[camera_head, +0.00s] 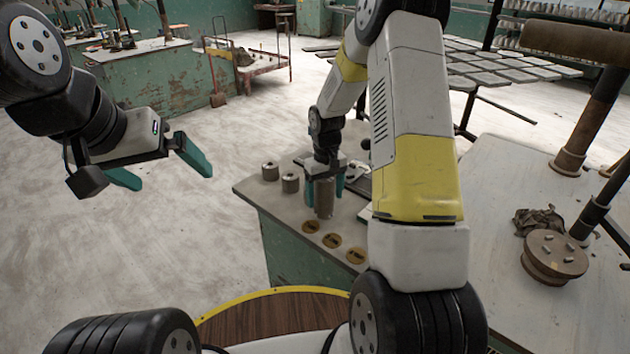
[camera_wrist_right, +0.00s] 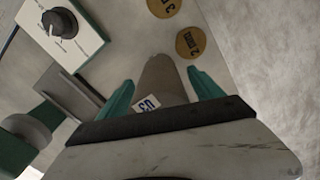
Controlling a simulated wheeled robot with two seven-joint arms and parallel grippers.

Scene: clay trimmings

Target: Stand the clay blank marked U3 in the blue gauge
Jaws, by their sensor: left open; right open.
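The clay blank marked U3 (camera_head: 324,198) is a grey-brown cylinder standing upright on the bench by the round brass discs. In the right wrist view, the blank (camera_wrist_right: 160,80) shows its white U3 label near the palm. My right gripper (camera_head: 323,206) is above it, with open teal fingers on either side; in the wrist view the gripper (camera_wrist_right: 160,79) shows small gaps beside the blank. My left gripper (camera_head: 170,178) is open and empty, over the floor at the left. I cannot make out the blue gauge in either view; my right arm hides part of the bench.
Brass discs (camera_head: 332,240) lie along the bench (camera_head: 285,222) front. Two short grey cylinders (camera_head: 290,183) stand at its left. A box with a black knob (camera_wrist_right: 62,24) lies beyond the blank in the wrist view. A round wooden piece (camera_head: 554,257) sits at the right.

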